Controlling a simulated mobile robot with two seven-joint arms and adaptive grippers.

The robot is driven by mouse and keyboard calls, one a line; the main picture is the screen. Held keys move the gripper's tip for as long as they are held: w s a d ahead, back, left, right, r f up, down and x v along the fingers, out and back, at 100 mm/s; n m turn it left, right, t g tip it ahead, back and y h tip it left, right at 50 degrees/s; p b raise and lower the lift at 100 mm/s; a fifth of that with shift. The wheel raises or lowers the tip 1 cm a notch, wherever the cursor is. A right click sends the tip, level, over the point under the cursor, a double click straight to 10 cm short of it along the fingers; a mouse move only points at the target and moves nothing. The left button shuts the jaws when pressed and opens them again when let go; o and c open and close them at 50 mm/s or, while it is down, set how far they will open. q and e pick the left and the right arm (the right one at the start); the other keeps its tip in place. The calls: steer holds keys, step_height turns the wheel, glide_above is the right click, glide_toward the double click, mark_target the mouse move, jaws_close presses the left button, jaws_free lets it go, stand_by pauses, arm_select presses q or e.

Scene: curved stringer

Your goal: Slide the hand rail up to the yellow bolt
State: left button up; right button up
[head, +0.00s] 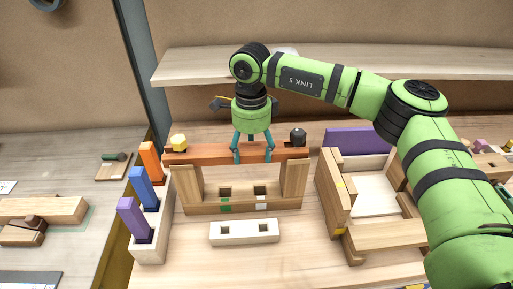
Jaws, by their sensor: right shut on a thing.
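The reddish-brown hand rail (205,154) lies level across the top of a wooden frame with two posts. The yellow bolt (178,142) shows at its left end, close to the rail's top. I cannot tell whether the bolt touches the rail. A black round-headed bolt (298,136) shows at the right end. My right gripper (253,156) points down over the middle of the rail, shut on it, with its teal fingers apart along it. The fingers hide small parts of the rail. My left gripper is not in view.
A white rack (152,250) with orange, blue and purple pieces stands left of the frame. A white block with two square holes (244,232) lies in front. A wooden box-like assembly (335,190) stands to the right. A shelf (190,67) runs behind.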

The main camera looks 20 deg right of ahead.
steer(key=shift+a+f, duration=0.1)
steer(key=shift+a, duration=0.2)
steer(key=o, duration=1.5)
steer(key=shift+w, duration=0.15)
